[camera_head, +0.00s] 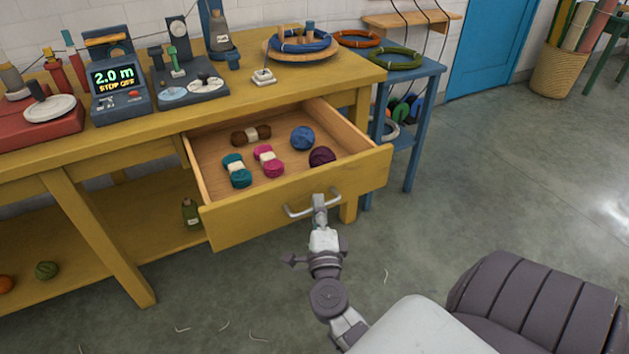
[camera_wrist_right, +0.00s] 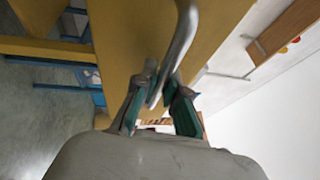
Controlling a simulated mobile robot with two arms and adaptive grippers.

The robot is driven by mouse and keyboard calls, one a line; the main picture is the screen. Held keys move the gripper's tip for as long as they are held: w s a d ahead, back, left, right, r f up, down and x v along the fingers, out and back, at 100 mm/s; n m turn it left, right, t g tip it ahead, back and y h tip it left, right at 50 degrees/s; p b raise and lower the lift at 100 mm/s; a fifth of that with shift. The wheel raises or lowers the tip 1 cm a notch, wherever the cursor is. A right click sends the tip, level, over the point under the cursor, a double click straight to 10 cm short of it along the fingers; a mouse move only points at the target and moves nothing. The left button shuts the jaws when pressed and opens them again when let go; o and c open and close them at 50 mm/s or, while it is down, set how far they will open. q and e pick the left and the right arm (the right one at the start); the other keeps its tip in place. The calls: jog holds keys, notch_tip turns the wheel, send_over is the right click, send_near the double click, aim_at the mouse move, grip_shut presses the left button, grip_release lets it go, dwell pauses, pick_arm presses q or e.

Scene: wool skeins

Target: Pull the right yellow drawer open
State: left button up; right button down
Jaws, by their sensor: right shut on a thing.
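The right yellow drawer (camera_head: 296,204) stands pulled out from the yellow workbench (camera_head: 144,134), with its inside showing. It holds a brown skein (camera_head: 251,135), a teal skein (camera_head: 237,171), a pink skein (camera_head: 268,161), a blue ball (camera_head: 302,138) and a dark purple ball (camera_head: 322,157). My right gripper (camera_head: 320,204) is shut on the silver drawer handle (camera_head: 298,212) at the drawer's front. In the right wrist view the fingers (camera_wrist_right: 157,100) sit on both sides of the curved handle bar (camera_wrist_right: 181,45). My left gripper is not in view.
Measuring devices (camera_head: 119,88) and a round wooden tray (camera_head: 271,52) stand on the bench top. A blue side table (camera_head: 424,73) with coiled cables stands at the right. The grey floor (camera_head: 480,170) right of the drawer is mostly clear.

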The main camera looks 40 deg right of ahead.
jog(key=shift+a, duration=0.1)
jog(key=c, duration=1.2)
grip_release()
jog(key=v, duration=1.2)
